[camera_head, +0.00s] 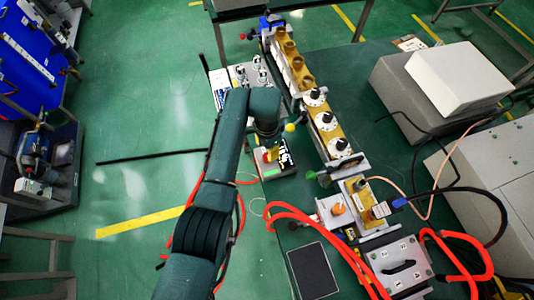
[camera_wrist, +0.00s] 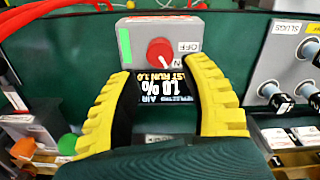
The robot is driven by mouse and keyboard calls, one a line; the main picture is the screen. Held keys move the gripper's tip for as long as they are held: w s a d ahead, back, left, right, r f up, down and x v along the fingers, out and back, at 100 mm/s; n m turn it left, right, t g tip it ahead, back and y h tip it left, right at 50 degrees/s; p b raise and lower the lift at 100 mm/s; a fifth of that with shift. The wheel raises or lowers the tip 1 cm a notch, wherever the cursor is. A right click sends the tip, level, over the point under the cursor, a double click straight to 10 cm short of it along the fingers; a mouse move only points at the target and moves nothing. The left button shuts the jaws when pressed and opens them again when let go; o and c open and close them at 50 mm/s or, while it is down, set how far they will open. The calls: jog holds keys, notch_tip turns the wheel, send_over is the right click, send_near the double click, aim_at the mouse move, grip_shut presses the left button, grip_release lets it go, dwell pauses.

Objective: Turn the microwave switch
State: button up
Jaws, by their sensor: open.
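The microwave switch is a round red knob (camera_wrist: 160,51) on a light grey control box (camera_wrist: 140,32). OFF is printed beside the knob, and another label is partly covered. I cannot tell surely which label its pointer faces. My gripper (camera_wrist: 161,75) has two ridged yellow fingers, spread apart with nothing between them. The knob lies ahead of the fingertips, roughly centred in the gap, and no contact shows. A lit display (camera_wrist: 158,88) shows between the fingers. In the head view, my gripper (camera_head: 271,154) is over the box (camera_head: 272,173) and hides the knob.
A brass waveguide line with white-dialled knobs (camera_head: 326,121) runs right of the box. Red hoses (camera_head: 290,210) loop nearer. A panel with dark knobs (camera_wrist: 285,100) stands close to the right finger. Open green floor (camera_head: 150,120) lies left.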

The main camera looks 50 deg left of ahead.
notch_tip(320, 180, up, 5)
jog(key=shift+r, duration=0.1)
dwell(0.6)
